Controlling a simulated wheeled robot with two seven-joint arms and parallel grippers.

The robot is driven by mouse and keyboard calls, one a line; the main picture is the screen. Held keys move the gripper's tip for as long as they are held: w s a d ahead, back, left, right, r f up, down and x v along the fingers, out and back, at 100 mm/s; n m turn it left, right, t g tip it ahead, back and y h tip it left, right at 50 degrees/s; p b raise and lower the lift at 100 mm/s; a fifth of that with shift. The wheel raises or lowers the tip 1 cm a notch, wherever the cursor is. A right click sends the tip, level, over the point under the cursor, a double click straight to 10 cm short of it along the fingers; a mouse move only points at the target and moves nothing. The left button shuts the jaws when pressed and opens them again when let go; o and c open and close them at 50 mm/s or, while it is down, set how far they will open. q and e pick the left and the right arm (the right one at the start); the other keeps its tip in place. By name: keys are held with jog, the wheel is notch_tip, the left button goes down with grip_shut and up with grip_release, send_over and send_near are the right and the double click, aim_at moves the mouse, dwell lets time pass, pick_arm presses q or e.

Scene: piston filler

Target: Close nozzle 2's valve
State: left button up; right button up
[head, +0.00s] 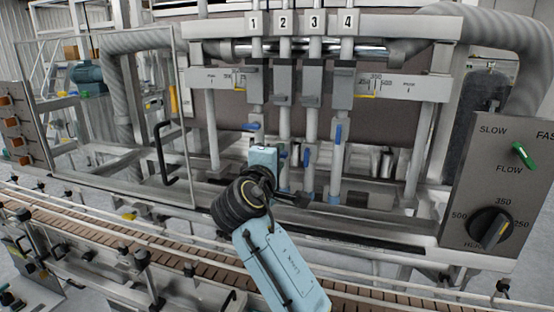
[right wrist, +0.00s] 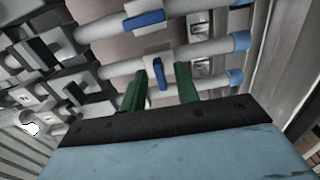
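Nozzle 2 (head: 284,122) is the second upright tube, under the label 2. Its blue valve handle (right wrist: 157,77) shows in the right wrist view, lying across the tube; in the head view it is mostly hidden by my gripper. My right gripper (head: 282,153) is at nozzle 2 in the head view. In the right wrist view its green fingers (right wrist: 160,88) are open, one on each side of the blue handle, with a gap on both sides. My left gripper is not in view.
Nozzle 3's blue handle (right wrist: 145,19) lies along its tube, close beside. Nozzle 1's handle (head: 251,127) and nozzle 4's handle (head: 338,134) also show. A conveyor (head: 130,237) runs in front. A control panel (head: 497,185) stands at the right.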

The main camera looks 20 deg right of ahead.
jog(key=shift+s+a, duration=0.1)
jog(key=b+v, duration=0.2)
jog(key=v, duration=1.1)
